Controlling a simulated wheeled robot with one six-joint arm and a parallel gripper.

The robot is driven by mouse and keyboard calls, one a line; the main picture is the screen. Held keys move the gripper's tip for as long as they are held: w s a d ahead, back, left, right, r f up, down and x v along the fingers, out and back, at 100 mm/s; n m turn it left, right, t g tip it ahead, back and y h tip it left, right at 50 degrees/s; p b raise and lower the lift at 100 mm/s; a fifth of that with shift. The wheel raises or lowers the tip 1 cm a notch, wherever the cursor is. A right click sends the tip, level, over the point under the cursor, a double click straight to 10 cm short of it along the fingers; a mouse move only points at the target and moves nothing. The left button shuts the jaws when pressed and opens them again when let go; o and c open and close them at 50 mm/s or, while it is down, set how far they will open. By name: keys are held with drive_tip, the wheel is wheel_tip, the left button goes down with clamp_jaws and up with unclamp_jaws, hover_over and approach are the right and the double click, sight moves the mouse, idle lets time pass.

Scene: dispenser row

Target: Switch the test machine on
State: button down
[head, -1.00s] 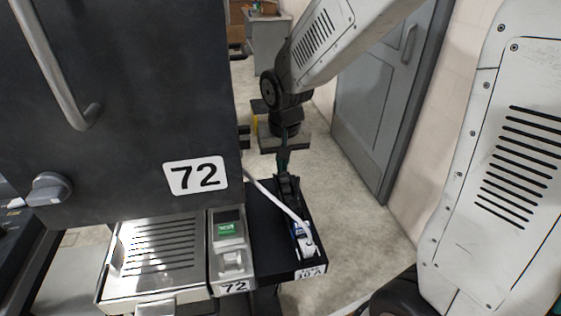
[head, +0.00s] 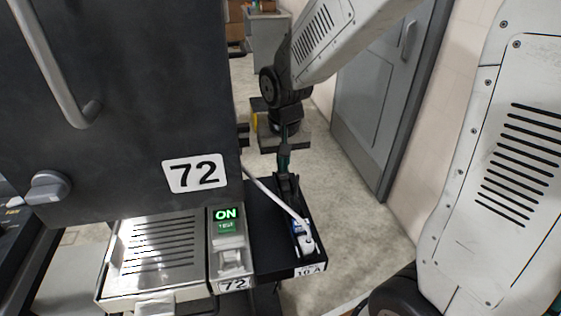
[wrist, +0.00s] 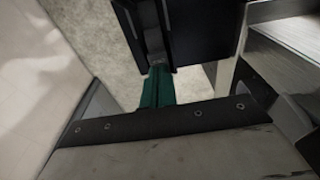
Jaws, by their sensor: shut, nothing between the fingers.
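The machine labelled 72 (head: 120,120) is a dark cabinet on the left, with a tray below. My gripper (head: 284,165), with teal fingers, is shut and empty at the channel's far end. In the wrist view my gripper (wrist: 158,85) points at the black block (wrist: 205,35); contact is unclear.
A knob (head: 48,188) and a bar handle (head: 55,65) are on the cabinet front. The slotted metal tray (head: 150,250) juts out below. A grey door (head: 375,110) stands at the right wall. The floor (head: 340,230) between block and wall is clear.

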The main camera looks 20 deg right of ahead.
wheel_tip(320, 180, up, 14)
drive_tip(key=w, duration=0.2)
drive_tip(key=shift+d, duration=0.25)
drive_tip(key=shift+f, duration=0.1)
idle(0.4)
drive_tip(key=s+d+f+n, duration=0.1)
drive_tip(key=s+d+n, duration=0.1)
drive_tip(key=s, duration=2.1)
drive_tip(key=shift+s+d+f, duration=0.2)
drive_tip(key=shift+s+d, duration=0.2)
drive_tip(key=shift+d, duration=0.1)
